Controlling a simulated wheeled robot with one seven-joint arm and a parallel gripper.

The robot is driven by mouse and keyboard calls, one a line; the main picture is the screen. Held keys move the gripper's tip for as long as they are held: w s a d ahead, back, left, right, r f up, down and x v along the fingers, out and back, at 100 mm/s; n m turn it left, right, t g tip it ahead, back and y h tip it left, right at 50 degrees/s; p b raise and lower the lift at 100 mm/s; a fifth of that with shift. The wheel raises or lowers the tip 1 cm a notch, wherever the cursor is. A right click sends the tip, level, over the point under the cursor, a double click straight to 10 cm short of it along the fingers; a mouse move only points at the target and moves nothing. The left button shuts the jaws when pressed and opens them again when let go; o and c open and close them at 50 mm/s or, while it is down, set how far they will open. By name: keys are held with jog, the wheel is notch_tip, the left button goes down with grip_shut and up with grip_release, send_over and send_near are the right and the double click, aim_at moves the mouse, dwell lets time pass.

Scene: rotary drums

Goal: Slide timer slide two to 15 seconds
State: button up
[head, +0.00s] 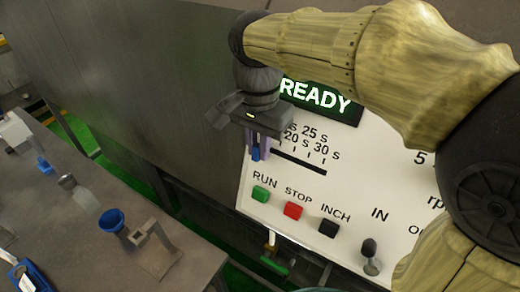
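A white control panel (335,190) carries a timer slide with a dark horizontal slot (300,166) under a scale. The marks 20 s, 25 s and 30 s are readable; the lower marks are hidden behind my gripper. A blue slide knob (256,154) shows at the left end of the visible slot. My gripper (259,150) points down at the panel with its pale purple fingers around or just in front of the blue knob. I cannot tell whether the fingers touch it. No label for slide two is readable.
Below the slot are green RUN (261,194), red STOP (293,210) and black INCH (328,228) buttons, and a toggle lever (369,250) by IN. A lit READY display (316,98) is above. A grey workbench (90,260) with a blue funnel (112,221) stands left. My arm covers the panel's right part.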

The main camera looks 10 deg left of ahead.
jog(key=shift+d, duration=0.15)
grip_shut()
jog(key=shift+s+d, duration=0.25)
jog(key=shift+d, duration=0.35)
jog(key=shift+s+d, duration=0.25)
jog(key=shift+d, duration=0.3)
jog(key=o, duration=0.7)
grip_release()
jog(key=shift+d, duration=0.1)
jog(key=shift+o, duration=0.2)
notch_tip(320, 180, up, 17)
jog(key=b, duration=0.1)
jog(key=shift+r, duration=0.2)
